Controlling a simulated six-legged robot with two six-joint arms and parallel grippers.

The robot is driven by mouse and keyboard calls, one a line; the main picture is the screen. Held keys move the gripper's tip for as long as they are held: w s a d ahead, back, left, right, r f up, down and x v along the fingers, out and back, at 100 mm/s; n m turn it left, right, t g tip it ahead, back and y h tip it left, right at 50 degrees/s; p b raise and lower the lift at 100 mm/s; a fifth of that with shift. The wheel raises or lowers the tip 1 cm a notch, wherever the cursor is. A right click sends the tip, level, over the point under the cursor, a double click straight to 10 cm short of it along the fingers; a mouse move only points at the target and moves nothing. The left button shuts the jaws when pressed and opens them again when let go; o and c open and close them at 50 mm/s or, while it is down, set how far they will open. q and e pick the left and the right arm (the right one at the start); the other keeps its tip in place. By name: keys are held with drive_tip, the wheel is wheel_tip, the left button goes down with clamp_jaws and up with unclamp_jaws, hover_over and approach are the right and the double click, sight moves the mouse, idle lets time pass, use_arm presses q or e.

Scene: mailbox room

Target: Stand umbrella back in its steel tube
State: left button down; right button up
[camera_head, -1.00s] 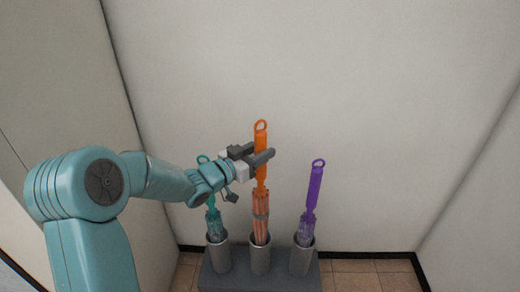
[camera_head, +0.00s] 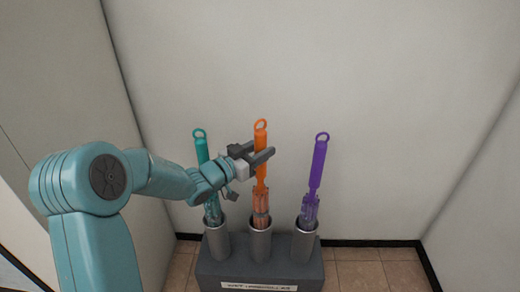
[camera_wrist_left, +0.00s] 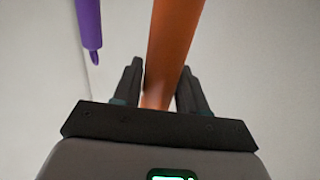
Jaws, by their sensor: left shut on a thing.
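The orange umbrella (camera_head: 261,145) stands nearly upright, ring handle at the top, its pleated lower part inside the middle steel tube (camera_head: 260,245). How deep its tip sits is hidden by the tube wall. My left gripper (camera_head: 265,156) is shut on the orange handle, reaching in from the left. In the left wrist view the orange shaft (camera_wrist_left: 170,50) runs between the two fingers (camera_wrist_left: 160,95). My right gripper is not in view.
A teal umbrella (camera_head: 202,150) stands in the left tube (camera_head: 216,242), partly behind my left wrist. A purple umbrella (camera_head: 317,163) leans slightly in the right tube (camera_head: 304,245). The dark stand base (camera_head: 212,272) carries a label. Pale walls close in behind and beside.

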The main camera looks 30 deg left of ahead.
use_arm(q)
drive_tip(key=c, duration=0.5)
unclamp_jaws()
drive_tip(key=shift+p+v, duration=1.35)
drive_tip(key=shift+v, duration=6.85)
drive_tip(key=shift+r, duration=0.1)
